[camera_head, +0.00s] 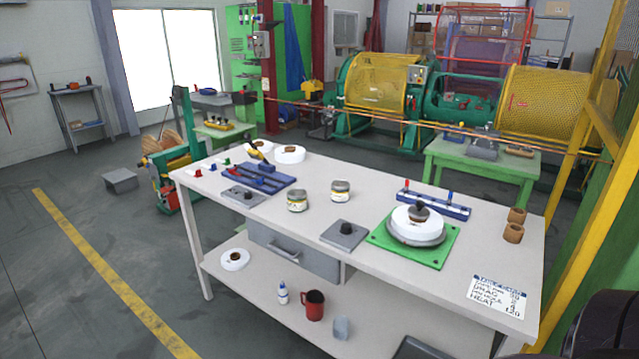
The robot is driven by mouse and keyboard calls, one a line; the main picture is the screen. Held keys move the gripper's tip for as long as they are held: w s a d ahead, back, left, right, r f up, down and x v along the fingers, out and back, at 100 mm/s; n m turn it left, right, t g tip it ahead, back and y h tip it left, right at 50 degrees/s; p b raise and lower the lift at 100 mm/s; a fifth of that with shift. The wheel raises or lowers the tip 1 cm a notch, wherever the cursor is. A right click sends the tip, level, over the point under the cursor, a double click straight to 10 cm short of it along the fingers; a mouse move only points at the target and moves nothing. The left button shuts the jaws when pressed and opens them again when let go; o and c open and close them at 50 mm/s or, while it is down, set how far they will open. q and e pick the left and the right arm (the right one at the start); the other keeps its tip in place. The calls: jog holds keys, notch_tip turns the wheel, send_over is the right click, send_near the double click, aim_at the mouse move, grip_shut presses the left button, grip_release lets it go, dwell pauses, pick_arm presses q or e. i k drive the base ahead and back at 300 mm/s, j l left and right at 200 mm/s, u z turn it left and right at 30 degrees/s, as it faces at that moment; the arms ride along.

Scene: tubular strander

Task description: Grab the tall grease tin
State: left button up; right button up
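Two small tins with pale labels stand upright near the middle of the white workbench (400,275). The left tin (297,200) has a yellowish label and stands a little closer to me. The right tin (340,190) has a grey lid and stands slightly farther back. The left one looks slightly bigger, but I cannot tell for sure which is taller. Neither tin is touched by anything of mine. Neither of my grippers shows in the head view; only dark parts, probably my own body, show at the bottom right.
A red mug (314,304) and a small bottle (283,293) stand on the lower shelf. Bare benchtop surrounds both tins.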

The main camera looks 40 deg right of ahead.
aim_at(339, 189)
jog(key=i+j+z, duration=0.2)
jog(key=i, duration=0.4)
jog(key=i+z, duration=0.25)
jog(key=i, duration=0.35)
jog(key=i+j+z, duration=0.15)
jog(key=i+z, duration=0.15)
jog(key=z, duration=0.15)
jog(key=i+j+z, duration=0.5)
jog(key=z, duration=0.35)
jog(key=i+j+z, duration=0.15)
jog(key=j+z, duration=0.3)
jog(key=j, duration=0.1)
